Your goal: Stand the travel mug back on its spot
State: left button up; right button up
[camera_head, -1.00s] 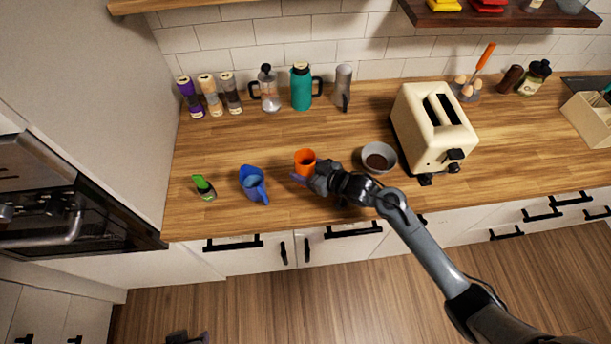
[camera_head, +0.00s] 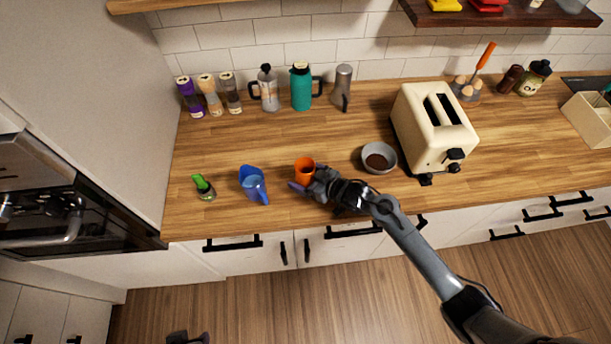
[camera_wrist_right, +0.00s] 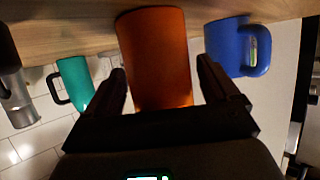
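The orange mug (camera_head: 304,171), a handleless cup that I take to be the travel mug, is upright near the front of the wooden counter. My right gripper (camera_head: 309,184) is at its front right side. In the right wrist view the orange mug (camera_wrist_right: 160,62) fills the space between the two dark fingers (camera_wrist_right: 163,88), and it moves with them, so the gripper appears shut on it. Whether its base touches the counter is unclear. A dark part at the bottom edge, probably my left gripper (camera_head: 187,338), is over the floor.
A grey bowl (camera_head: 379,158) and cream toaster (camera_head: 434,128) are right. Counter behind the mug is clear.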

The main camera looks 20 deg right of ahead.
jog(key=shift+r, duration=0.1)
jog(key=shift+s+d+r, duration=0.1)
jog(key=shift+s, duration=0.05)
jog(key=v, duration=1.1)
jog(key=s+a+m+g+h, duration=0.1)
jog(key=s+m+g+h, duration=0.3)
jog(key=s, duration=2)
jog(key=g+h+p, duration=0.1)
jog(key=g+h, duration=0.1)
jog(key=g, duration=0.1)
jog(key=shift+a+r+g+h, duration=0.2)
jog(key=shift+a+g+h, duration=0.05)
jog(key=shift+g+h, duration=0.15)
jog(key=shift+r, duration=0.1)
notch_tip(320, 180, up, 17)
jog(key=p, duration=1.7)
jog(key=shift+r, duration=0.2)
